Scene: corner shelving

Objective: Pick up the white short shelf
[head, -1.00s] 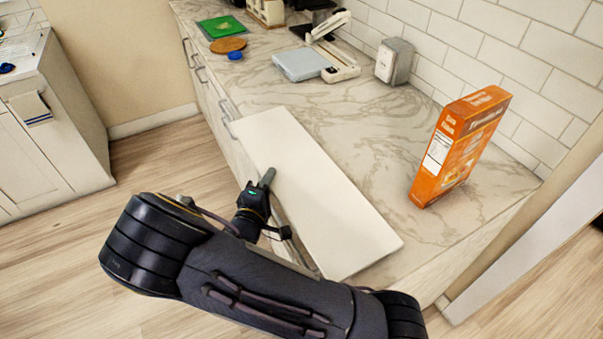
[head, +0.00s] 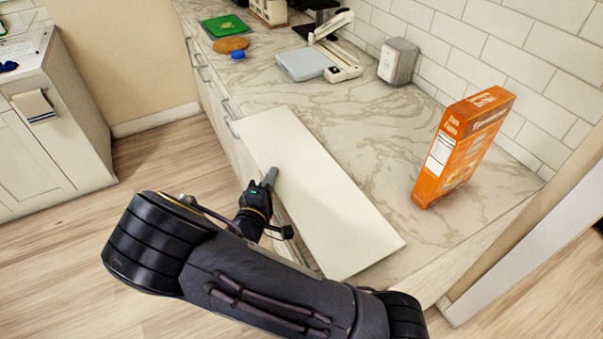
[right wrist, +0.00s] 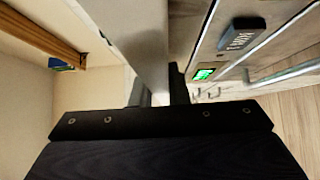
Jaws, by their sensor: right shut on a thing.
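The white short shelf (head: 325,205) is a long flat white board over the front edge of the marble counter. Its near long side overhangs the drawer fronts. I cannot tell whether it is lifted off the counter. My right gripper (head: 268,179) is shut on the middle of that overhanging side. In the right wrist view the shelf (right wrist: 143,40) runs edge-on between the two fingers (right wrist: 158,92). The lower finger is hidden under the shelf in the head view. My left gripper is not in view.
An orange box (head: 460,148) stands on the marble counter (head: 385,130) right of the shelf. A grey-white scale-like device (head: 306,64), a small grey box (head: 397,61), a green board (head: 223,27) and a brown round board (head: 231,44) are farther back. The wooden floor (head: 165,165) at left is clear.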

